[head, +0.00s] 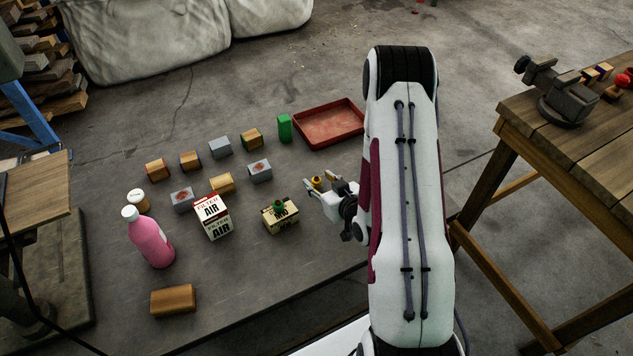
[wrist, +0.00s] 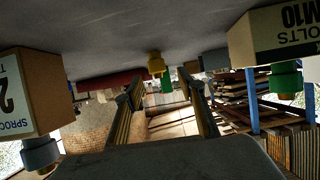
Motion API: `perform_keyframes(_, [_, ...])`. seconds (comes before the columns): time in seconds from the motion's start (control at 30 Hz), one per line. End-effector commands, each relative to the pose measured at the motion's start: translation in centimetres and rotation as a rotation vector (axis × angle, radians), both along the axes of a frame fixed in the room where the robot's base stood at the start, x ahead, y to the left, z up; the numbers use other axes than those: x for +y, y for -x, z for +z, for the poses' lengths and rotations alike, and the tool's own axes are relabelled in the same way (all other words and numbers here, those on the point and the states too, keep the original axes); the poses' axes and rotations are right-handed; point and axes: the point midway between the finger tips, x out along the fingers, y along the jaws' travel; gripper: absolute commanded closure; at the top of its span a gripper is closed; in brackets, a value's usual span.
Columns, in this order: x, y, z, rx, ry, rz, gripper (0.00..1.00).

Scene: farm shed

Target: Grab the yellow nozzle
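The yellow nozzle (head: 318,182) is a small yellow piece on the dark tabletop, partly hidden by my gripper in the head view. In the wrist view, which is upside down, the yellow nozzle (wrist: 155,64) hangs from the table surface at the top, just beyond the fingertips and roughly between them. My gripper (head: 326,183) is low over the table, with its fingers apart. In the wrist view my gripper (wrist: 165,90) is open and nothing is held. I cannot tell whether a finger touches the nozzle.
A bolts box (wrist: 275,35) with a green piece (wrist: 286,78) stands on one side, a sprocket box (wrist: 35,90) with a grey-blue piece on the other. Left of my gripper are a cream box (head: 281,222), several small blocks and a pink bottle (head: 150,240). A red tray (head: 328,124) lies behind.

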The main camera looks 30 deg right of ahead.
Motion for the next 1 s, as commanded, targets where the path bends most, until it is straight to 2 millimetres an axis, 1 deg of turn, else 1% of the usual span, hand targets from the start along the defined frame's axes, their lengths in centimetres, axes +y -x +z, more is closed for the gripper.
perform_keyframes(0.2, [-0.1,-1.9,-1.0,0.0,0.0,0.001,0.61])
perform_keyframes(0.3, [-0.1,-2.5,-1.2,0.0,0.0,0.0,0.61])
perform_keyframes(0.87, [-0.2,-2.7,-1.3,0.001,-0.001,0.0,0.61])
perform_keyframes(0.9, [-0.2,-2.7,-1.3,0.001,-0.001,0.0,0.63])
perform_keyframes(0.97, [-0.2,-2.7,-1.3,0.001,-0.001,0.0,0.79])
perform_keyframes(1.0, [-0.2,-2.7,-1.3,0.001,-0.001,0.0,0.89])
